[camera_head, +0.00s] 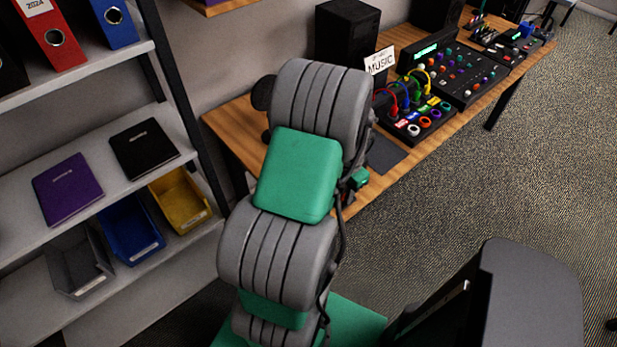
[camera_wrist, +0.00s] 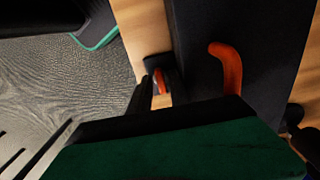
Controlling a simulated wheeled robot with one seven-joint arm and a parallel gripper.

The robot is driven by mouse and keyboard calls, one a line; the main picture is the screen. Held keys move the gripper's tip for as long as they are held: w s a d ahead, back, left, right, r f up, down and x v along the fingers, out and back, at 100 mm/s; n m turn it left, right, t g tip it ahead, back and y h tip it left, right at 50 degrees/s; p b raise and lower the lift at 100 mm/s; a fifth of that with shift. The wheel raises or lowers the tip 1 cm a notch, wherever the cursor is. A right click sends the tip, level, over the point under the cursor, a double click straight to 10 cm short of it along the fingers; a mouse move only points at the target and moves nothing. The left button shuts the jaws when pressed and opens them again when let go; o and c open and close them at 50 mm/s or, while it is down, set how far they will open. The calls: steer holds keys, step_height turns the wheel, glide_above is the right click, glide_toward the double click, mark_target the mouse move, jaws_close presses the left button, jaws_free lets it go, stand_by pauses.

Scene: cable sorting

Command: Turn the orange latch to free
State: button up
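In the head view, a black box (camera_head: 413,120) on the wooden desk carries colored cables, lit labels and several rings along its front. One ring is orange (camera_head: 425,122), which may be the orange latch. In the wrist view, a bent orange piece (camera_wrist: 230,66) stands out from a dark surface. A smaller orange-red part (camera_wrist: 160,82) sits on a dark block to its left. I cannot tell which of these is the latch. My gripper (camera_wrist: 185,116) shows as a dark and green body close below them; its fingertips are not clear, and my arm hides it in the head view.
The wooden desk (camera_head: 235,122) carries black speakers, a MUSIC sign (camera_head: 380,62) and a mixer (camera_head: 455,72). A grey shelf (camera_head: 95,205) with notebooks and bins stands at the left. A dark chair (camera_head: 530,300) is at the lower right. Carpet floor is open at the right.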

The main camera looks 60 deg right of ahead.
steer(key=n+p, duration=0.1)
steer(key=n, duration=0.4)
steer(key=n+p, duration=0.1)
steer(key=n, duration=0.4)
steer(key=shift+r, duration=0.1)
steer(key=n+p, duration=0.1)
steer(key=n, duration=0.2)
steer(key=shift+p, duration=0.3)
steer(key=n+p, duration=0.1)
steer(key=n, duration=0.4)
steer(key=shift+s+d+r+p, duration=0.1)
steer(key=shift+s+p, duration=0.1)
steer(key=shift+p, duration=0.2)
step_height(320, 180, up, 8)
steer(key=shift+f+b, duration=0.2)
steer(key=shift+b, duration=0.7)
steer(key=shift+n+h, duration=0.4)
steer(key=shift+n, duration=0.2)
steer(key=w+a+r, duration=0.1)
steer(key=w, duration=0.3)
steer(key=w+a+r, duration=0.2)
steer(key=w, duration=0.2)
steer(key=w+a+r+b, duration=0.1)
steer(key=w+a, duration=0.1)
steer(key=w, duration=0.2)
steer(key=shift+r, duration=0.15)
steer(key=w+a+r+n+t+b, duration=0.1)
steer(key=w+a+r, duration=0.3)
steer(key=w+a, duration=0.6)
steer(key=shift+r, duration=0.1)
